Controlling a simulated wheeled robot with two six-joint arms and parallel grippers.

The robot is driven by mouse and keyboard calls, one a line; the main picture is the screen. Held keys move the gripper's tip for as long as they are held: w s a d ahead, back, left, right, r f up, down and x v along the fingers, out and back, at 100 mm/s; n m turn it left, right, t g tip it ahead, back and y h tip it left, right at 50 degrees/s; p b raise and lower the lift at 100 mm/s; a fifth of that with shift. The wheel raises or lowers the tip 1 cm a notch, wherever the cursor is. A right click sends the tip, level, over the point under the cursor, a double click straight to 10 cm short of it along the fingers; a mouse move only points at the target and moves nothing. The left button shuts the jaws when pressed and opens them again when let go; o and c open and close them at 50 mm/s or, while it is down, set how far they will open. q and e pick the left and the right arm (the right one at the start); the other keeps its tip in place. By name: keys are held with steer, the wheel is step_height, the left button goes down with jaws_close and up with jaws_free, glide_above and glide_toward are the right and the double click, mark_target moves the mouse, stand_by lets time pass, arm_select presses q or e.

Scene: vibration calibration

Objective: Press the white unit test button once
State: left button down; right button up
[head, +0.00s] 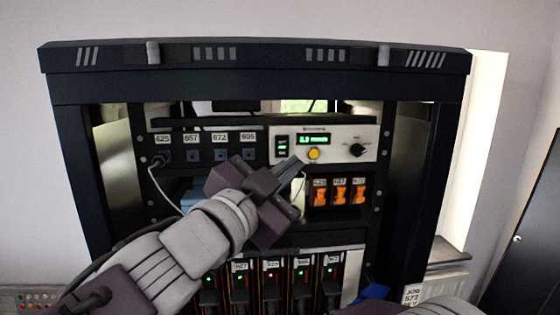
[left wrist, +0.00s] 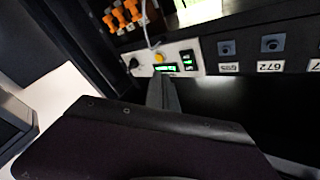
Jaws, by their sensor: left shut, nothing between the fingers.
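The white unit (head: 343,155) sits in the rack's upper right, with a green-lit display (head: 314,140), a black knob (head: 357,150) and a round yellow button (head: 313,154) below the display. My left gripper (head: 292,166) is shut and empty, its tips just left of and below the button in the head view. In the left wrist view the white unit (left wrist: 190,49) appears upside down, and its yellow button (left wrist: 159,58) shows just beyond my shut fingertips (left wrist: 160,82). I cannot tell whether the tips touch the unit. My right gripper is out of view.
A dark panel with labelled sockets (head: 220,155) is left of the unit, with a cable (head: 155,185) hanging from it. Orange switches (head: 340,192) sit below the unit. Lit modules (head: 270,285) fill the lower rack. The dark rack frame (head: 405,200) bounds the sides.

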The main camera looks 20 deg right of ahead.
mark_target(313, 161)
arm_select(q)
steer(key=s+d+m+g+h, duration=0.2)
steer(key=s+d, duration=0.2)
steer(key=s, duration=0.3)
steer(key=w+p, duration=0.1)
steer(key=w, duration=0.2)
steer(key=w+d+p, duration=0.1)
steer(key=w+p, duration=0.1)
steer(key=w, duration=0.1)
steer(key=w+p, duration=0.1)
steer(key=w, duration=0.2)
steer(key=shift+w+d+f+p, duration=0.1)
steer(key=shift+w+d+p, duration=0.2)
steer(key=shift+p, duration=0.1)
steer(key=shift+d, duration=0.1)
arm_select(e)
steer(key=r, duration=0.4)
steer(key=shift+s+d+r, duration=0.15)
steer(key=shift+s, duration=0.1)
arm_select(q)
steer(key=shift+s, duration=0.15)
steer(key=shift+w, duration=0.2)
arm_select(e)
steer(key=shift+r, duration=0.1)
arm_select(q)
steer(key=shift+w+d, duration=0.1)
steer(key=shift+w, duration=0.25)
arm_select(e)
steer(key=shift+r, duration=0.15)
